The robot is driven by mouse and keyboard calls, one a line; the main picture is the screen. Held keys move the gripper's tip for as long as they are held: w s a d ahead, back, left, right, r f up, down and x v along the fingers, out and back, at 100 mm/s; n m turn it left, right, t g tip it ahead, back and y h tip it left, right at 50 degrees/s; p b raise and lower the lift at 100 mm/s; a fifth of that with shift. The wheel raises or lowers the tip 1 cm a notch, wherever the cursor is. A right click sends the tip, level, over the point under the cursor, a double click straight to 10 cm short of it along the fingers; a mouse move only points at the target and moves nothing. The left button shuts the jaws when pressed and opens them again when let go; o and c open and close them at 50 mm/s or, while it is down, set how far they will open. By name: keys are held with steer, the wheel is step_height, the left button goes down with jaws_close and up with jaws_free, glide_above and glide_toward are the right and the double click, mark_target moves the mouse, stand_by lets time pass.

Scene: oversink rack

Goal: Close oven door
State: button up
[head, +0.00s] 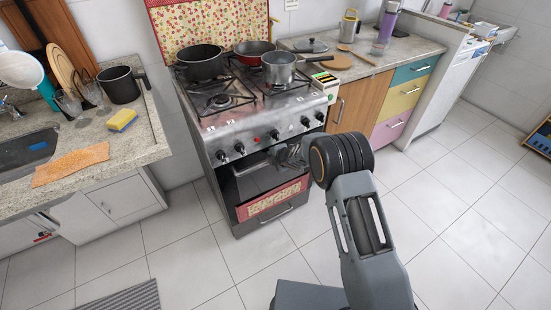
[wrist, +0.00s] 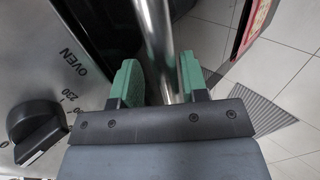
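The oven door (head: 245,187) is a dark front panel under the knob panel of the silver stove (head: 250,145). It looks roughly upright; I cannot tell how far it stands ajar. My gripper (head: 285,157) is at the upper part of the door, below the knobs, and my arm hides part of the stove's right side. In the wrist view my gripper (wrist: 160,76) has its two green fingers apart. A round metal bar (wrist: 155,40), seemingly the door handle, passes between them. It lies close to the right finger; contact is unclear.
A black oven knob (wrist: 36,122) is close to the left of the fingers. A red floral cloth or panel (head: 272,200) is low on the stove front. Pots (head: 201,62) stand on top.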

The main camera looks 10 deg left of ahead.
steer(key=shift+s+r, duration=0.1)
steer(key=shift+s+r, duration=0.15)
steer(key=v, duration=1.3)
steer(key=shift+d+p, duration=0.2)
steer(key=shift+p, duration=0.1)
steer(key=shift+r, duration=0.1)
